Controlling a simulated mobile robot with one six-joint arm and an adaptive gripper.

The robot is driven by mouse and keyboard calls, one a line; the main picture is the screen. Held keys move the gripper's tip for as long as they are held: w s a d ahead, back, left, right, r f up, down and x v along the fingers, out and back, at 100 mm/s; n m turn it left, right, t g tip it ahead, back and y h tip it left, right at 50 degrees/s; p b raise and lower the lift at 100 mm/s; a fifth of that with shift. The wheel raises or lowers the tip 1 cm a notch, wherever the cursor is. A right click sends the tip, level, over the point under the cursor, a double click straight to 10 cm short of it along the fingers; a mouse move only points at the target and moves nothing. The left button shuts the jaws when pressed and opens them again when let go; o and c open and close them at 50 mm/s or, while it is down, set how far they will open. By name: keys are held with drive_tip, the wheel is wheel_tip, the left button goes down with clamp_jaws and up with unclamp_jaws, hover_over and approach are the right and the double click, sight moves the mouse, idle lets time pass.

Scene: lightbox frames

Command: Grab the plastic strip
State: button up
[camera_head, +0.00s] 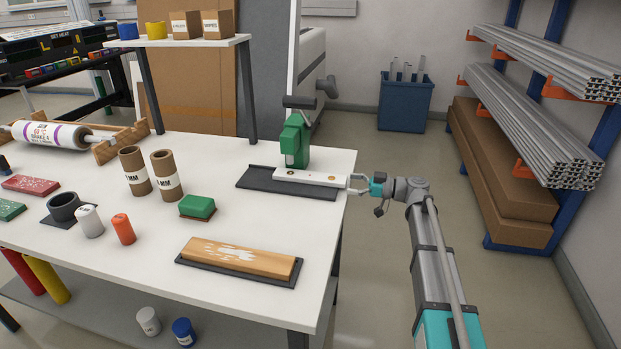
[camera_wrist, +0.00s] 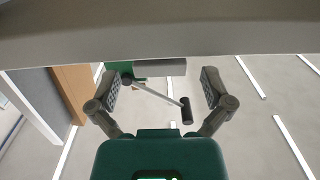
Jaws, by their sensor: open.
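The white table (camera_head: 335,240) holds a wooden block on a dark tray (camera_head: 240,275), a green block (camera_head: 197,207), cardboard tubes (camera_head: 166,178) and an orange cylinder (camera_head: 123,230). A raised shelf (camera_head: 180,43) stands behind. Open floor lies right, before a metal-profile rack (camera_head: 545,110).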

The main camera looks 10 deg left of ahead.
drive_tip(key=shift+a, duration=0.65)
drive_tip(key=shift+c, duration=0.3)
drive_tip(key=c, duration=1.2)
drive_tip(key=shift+o, duration=0.2)
drive_tip(key=shift+r, duration=0.15)
wheel_tip(320, 180, up, 4)
drive_tip(key=p, duration=0.4)
drive_tip(key=shift+d, duration=0.1)
drive_tip(key=d, duration=1.7)
drive_tip(key=shift+s+d+f, duration=0.2)
drive_tip(key=shift+d+f, duration=0.2)
drive_tip(key=shift+r, duration=0.1)
